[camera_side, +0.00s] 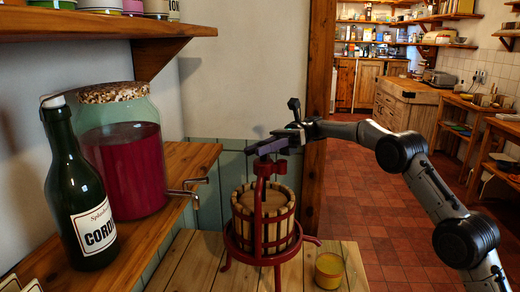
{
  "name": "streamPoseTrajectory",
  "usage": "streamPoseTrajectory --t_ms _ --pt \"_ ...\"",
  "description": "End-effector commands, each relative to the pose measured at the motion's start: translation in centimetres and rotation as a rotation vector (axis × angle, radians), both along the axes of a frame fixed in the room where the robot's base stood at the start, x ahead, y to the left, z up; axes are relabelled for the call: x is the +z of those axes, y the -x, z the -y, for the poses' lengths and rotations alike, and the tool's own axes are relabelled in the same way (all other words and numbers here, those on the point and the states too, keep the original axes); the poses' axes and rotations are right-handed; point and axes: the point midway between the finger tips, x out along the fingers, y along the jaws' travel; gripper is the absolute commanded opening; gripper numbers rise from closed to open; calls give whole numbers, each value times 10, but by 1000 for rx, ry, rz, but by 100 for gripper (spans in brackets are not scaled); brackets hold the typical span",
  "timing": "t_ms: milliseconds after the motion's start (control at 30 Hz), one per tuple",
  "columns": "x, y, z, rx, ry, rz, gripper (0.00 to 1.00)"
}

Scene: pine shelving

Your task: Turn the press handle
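The fruit press stands on a pale wooden table, with a red metal frame and a slatted wooden basket (263,218). Its press handle (266,147) seems to be the dark purplish bar across the top of the red central screw. My gripper (283,137) is at the right part of this bar, reaching in from the right, level with the top of the press. It looks to be touching or very close to the bar. The fingers are small and dark against it, so I cannot tell whether they are closed on it.
A small yellow pot (329,270) stands right of the press. On the wooden shelf at left are a dark green bottle (80,195) and a big jar of red liquid (123,150). A metal tap (188,190) juts toward the press. An upper shelf (90,27) overhangs the left.

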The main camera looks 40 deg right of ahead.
Motion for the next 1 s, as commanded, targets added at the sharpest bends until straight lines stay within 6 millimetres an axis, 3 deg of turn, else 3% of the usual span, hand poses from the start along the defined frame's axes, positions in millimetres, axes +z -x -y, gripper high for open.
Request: streamPoseTrajectory --t_ms 100,400,633,800,1000 --pt "0 0 0 -1 1 0 47" --pt "0 -1 2 -1 1 1 47" --pt "-1 -6 32 -4 0 2 47" --pt "34 -5 29 0 2 7 47" --pt "61 -6 30 -1 1 3 47"
